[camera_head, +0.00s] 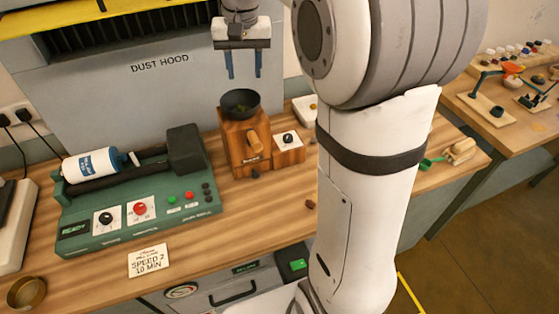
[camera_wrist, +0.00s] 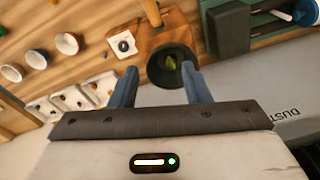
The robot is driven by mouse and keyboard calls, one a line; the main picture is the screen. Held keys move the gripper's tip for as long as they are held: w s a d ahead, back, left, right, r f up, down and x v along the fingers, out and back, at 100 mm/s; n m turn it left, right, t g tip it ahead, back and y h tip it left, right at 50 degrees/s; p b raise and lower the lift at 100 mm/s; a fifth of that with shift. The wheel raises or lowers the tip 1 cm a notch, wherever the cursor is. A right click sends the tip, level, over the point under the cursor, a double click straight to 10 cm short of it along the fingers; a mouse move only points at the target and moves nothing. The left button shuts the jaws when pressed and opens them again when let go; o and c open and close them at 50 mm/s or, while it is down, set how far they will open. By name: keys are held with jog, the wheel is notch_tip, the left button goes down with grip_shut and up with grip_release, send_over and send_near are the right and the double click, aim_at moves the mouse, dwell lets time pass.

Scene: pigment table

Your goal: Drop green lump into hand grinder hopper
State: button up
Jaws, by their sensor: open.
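The hand grinder (camera_head: 240,145) is a wooden box with a black bowl-shaped hopper (camera_head: 240,97) on top. The green lump (camera_wrist: 171,62) lies inside the dark hopper (camera_wrist: 183,77) in the wrist view; in the head view only a faint green patch shows in the bowl. My gripper (camera_head: 244,76) is above the hopper, its two blue fingers apart with nothing between them. In the wrist view my gripper (camera_wrist: 159,70) has its fingertips on either side of the hopper opening in the picture, and the lump is clear of both fingers.
A green roller mill (camera_head: 150,205) with a white-and-blue jar (camera_head: 95,164) stands left of the grinder. A switch box (camera_head: 288,147) adjoins the grinder. A card (camera_head: 149,260) and a small reddish lump (camera_head: 310,204) lie on the bench. Several cups (camera_wrist: 38,57) show in the wrist view.

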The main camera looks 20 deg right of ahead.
jog(key=s+f+n+t, duration=0.1)
jog(key=s+f, duration=0.3)
jog(key=s, duration=0.7)
jog(key=s+f+n+t, duration=0.1)
jog(key=s+f, duration=0.3)
jog(key=s, duration=0.8)
jog(key=shift+s+a+f+n+t, duration=0.25)
jog(key=shift+f+n+t, duration=0.15)
jog(key=shift+n, duration=0.3)
notch_tip(320, 180, down, 3)
jog(key=b, duration=0.3)
jog(key=shift+w+d+f, duration=0.15)
